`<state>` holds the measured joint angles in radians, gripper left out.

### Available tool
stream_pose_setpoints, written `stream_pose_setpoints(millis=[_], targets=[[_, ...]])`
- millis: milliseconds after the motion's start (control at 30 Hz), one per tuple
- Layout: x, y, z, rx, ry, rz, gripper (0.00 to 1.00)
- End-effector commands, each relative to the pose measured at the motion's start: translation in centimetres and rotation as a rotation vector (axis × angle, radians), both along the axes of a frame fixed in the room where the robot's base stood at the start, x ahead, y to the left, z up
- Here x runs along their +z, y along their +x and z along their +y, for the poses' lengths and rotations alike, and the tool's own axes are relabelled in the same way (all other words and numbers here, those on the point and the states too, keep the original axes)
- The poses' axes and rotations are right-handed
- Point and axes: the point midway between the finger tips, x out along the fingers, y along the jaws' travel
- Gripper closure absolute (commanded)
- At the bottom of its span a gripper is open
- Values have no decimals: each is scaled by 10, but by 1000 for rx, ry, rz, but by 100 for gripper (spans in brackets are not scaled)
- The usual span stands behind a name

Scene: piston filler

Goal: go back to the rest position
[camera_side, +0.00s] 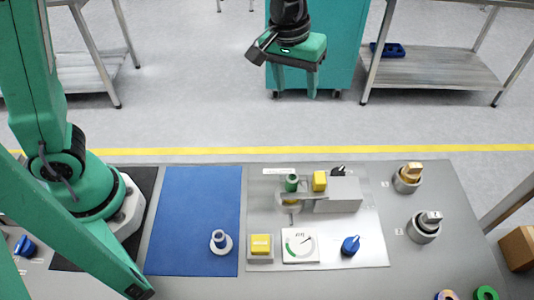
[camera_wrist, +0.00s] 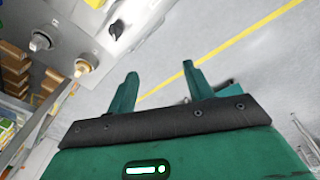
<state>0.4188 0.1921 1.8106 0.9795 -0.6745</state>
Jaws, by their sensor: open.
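My gripper (camera_side: 295,92) hangs high above and behind the far side of the work table in the side view. Its two green fingers are apart with nothing between them. In the wrist view my gripper (camera_wrist: 160,88) shows the same two spread fingers over the floor, with the yellow floor line beyond. The piston filler (camera_side: 318,190) stands on a light plate on the table, well below and in front of my gripper. It has a green part, a yellow block and a grey housing. My gripper touches nothing.
On the table are a blue mat (camera_side: 195,215) with a white-and-blue piece (camera_side: 221,242), a dial gauge (camera_side: 301,246), a yellow block (camera_side: 261,244), a blue knob (camera_side: 351,245) and two round holders at right (camera_side: 407,180) (camera_side: 424,228). A teal cabinet (camera_side: 345,50) stands behind my gripper.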

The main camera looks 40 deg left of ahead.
Motion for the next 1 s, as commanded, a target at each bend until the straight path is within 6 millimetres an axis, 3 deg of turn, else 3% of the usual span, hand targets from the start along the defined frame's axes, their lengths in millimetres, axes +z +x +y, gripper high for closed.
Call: stream_pose_setpoints(millis=[200,500,1000], targets=[[29,-25,45,-39,-3,-67,48],[52,-68,97,-95,15,-153,48],[57,-148,162,-183,88,-294,48]])
